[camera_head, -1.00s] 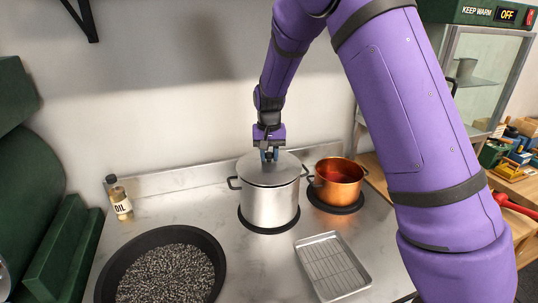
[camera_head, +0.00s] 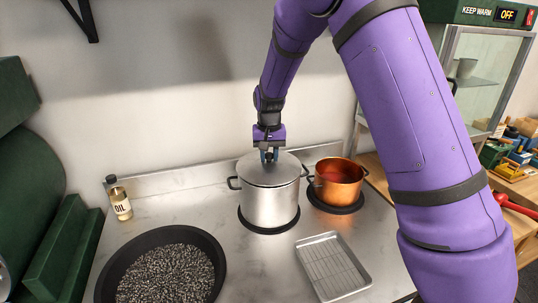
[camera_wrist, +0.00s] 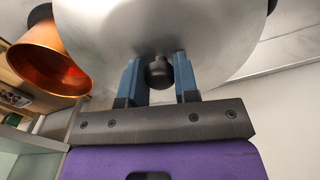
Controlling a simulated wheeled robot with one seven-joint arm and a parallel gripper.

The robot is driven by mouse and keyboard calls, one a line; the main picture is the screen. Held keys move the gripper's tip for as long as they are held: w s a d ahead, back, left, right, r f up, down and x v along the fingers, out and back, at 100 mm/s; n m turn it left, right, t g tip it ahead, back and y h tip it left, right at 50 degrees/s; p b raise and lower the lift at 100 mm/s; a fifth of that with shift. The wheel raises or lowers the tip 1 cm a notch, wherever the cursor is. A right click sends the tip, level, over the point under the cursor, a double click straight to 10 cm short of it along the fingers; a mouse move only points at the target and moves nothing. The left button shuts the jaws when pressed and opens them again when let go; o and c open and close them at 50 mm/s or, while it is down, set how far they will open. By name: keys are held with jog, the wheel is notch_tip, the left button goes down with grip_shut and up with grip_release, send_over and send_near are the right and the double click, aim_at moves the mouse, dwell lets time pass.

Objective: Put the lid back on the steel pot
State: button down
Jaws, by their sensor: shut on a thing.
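The steel pot (camera_head: 268,208) stands on a black round burner at the back of the steel counter. Its grey lid (camera_head: 280,171) sits over the pot's mouth and looks level; whether it is fully seated all round I cannot tell. My gripper (camera_head: 268,157) is above the lid, pointing down, with its fingers at the lid's knob. In the wrist view the blue fingers (camera_wrist: 160,78) are on either side of the dark knob (camera_wrist: 159,73), shut on it, and the lid (camera_wrist: 165,30) fills the upper part.
A copper pot (camera_head: 338,184) with red contents stands close to the right of the steel pot. A wire-rack tray (camera_head: 366,276) is in front. A black pan (camera_head: 221,260) of dark pellets is front left, and an oil bottle (camera_head: 121,204) at back left.

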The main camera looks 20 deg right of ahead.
dwell(0.8)
jog(key=shift+c, duration=1.5)
grip_release()
jog(key=shift+f, duration=0.1)
jog(key=shift+r, duration=3.55)
grip_shut()
jog(key=shift+f, duration=2.6)
